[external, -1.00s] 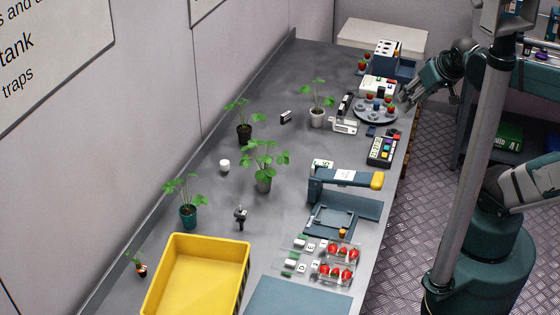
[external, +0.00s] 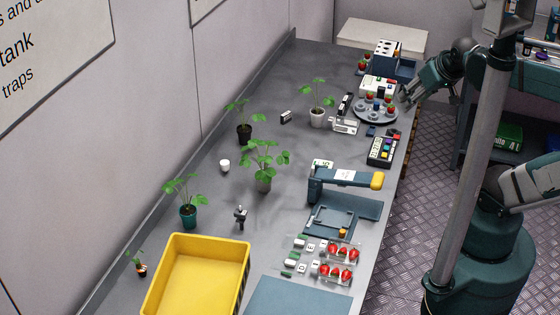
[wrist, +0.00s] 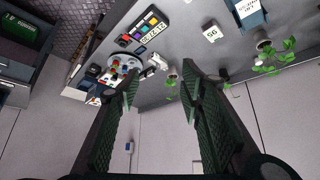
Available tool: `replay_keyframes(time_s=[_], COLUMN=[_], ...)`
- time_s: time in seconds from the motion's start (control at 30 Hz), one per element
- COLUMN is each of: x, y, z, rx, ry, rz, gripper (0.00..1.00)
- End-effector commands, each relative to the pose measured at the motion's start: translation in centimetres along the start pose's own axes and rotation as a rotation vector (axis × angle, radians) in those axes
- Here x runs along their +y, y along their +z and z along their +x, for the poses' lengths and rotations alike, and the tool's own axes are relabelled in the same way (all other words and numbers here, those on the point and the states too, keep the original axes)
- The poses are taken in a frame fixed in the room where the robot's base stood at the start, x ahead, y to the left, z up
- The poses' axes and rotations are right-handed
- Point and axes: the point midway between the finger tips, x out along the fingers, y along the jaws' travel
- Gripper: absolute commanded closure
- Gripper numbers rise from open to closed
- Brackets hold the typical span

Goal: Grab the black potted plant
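The black potted plant (external: 244,133) stands upright on the grey bench near the back wall in the external view, its green leaves above a small black pot. My gripper (external: 404,98) is far to its right, beside the round grey tray (external: 365,116) at the bench's right edge. The wrist view shows the two fingers of my gripper (wrist: 160,84) spread wide with nothing between them. Plants show beyond the right finger in that view; I cannot tell for certain which one has the black pot.
A white-potted plant (external: 317,118), a grey-potted plant (external: 263,184) and a teal-potted plant (external: 188,216) stand nearby. A blue press with a yellow end (external: 345,178) and a yellow bin (external: 242,262) occupy the near bench. Bare bench lies around the small white cup (external: 224,166).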

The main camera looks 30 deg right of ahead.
Motion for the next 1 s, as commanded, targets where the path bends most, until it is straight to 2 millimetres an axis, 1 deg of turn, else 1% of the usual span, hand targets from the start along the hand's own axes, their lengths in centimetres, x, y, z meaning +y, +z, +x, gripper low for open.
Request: replay_keyframes(time_s=[0.03, 0.07, 0.1, 0.37, 0.57, 0.77, 1.0], x=[0.0, 0.0, 0.0, 0.0, -0.2, -0.7, -1.9], y=[0.0, 0.0, 0.0, 0.0, -0.5, -2.3, -5.6], z=[0.0, 0.0, 0.0, 0.0, 0.0, 0.2, 0.9], rx=[0.0, 0.0, 0.0, 0.0, -0.005, -0.024, -0.062], ry=[0.0, 0.0, 0.0, 0.0, -0.002, -0.01, -0.026], rz=[0.0, 0.0, 0.0, 0.0, -0.012, -0.054, -0.138], gripper=[0.54, 0.5, 0.48, 0.48, 0.48, 0.48, 0.48])
